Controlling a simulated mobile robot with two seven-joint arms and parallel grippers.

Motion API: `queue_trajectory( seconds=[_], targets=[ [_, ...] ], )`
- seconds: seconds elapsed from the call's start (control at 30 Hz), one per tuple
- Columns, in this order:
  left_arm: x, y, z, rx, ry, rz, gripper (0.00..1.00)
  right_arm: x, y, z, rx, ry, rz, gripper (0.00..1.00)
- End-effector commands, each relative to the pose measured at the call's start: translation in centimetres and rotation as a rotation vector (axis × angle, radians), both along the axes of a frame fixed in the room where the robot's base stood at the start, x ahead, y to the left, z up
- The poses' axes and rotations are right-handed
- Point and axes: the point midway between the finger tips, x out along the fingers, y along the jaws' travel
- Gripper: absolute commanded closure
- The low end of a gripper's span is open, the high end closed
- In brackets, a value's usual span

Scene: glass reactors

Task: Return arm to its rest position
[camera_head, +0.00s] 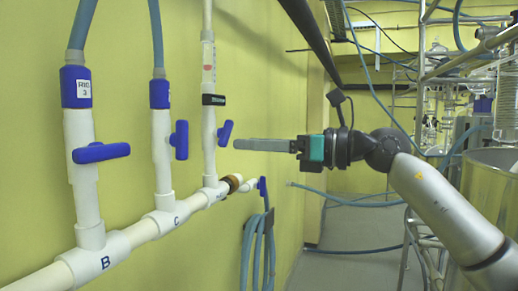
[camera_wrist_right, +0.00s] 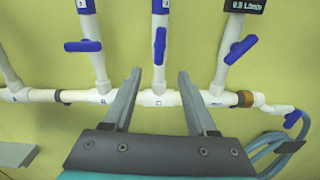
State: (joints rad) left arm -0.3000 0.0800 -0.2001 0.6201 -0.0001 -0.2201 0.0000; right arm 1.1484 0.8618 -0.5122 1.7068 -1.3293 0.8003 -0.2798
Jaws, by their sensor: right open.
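My right gripper (camera_head: 237,144) reaches in from the right in the head view. It is level and points left toward the pipes on the wall. In the right wrist view its two fingers (camera_wrist_right: 159,76) are spread apart with nothing between them. Behind them are the white manifold pipe (camera_wrist_right: 68,96) and a blue valve handle (camera_wrist_right: 160,45) that stands upright. The right arm (camera_head: 436,198) is stretched forward at mid-height, bent at the wrist. My left gripper is not in view.
Blue handles sit on the valves of pipe B (camera_head: 100,152), pipe C (camera_head: 180,140) and a third pipe (camera_head: 225,133). Blue hose (camera_head: 258,250) hangs coiled below. A metal frame with glassware (camera_head: 430,110) and a steel vessel (camera_head: 490,185) stand right. Floor (camera_head: 350,230) between is partly open.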

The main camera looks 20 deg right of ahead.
Motion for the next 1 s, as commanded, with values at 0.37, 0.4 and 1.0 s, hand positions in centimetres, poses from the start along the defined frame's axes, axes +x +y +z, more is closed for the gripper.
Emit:
queue_trajectory(
  seconds=[0.37, 0.4, 1.0],
  targets=[
    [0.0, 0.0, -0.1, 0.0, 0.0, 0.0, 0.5, -0.3, -0.4, 0.0, -0.001, -0.001, 0.0, 0.43],
    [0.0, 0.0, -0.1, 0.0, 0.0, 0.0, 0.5, -0.2, -0.4, -0.1, 0.005, 0.003, 0.001, 0.43],
    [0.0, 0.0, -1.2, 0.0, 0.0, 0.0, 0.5, 10.4, -6.3, -29.6, 1.109, 0.865, -0.234, 0.43]
  ],
)
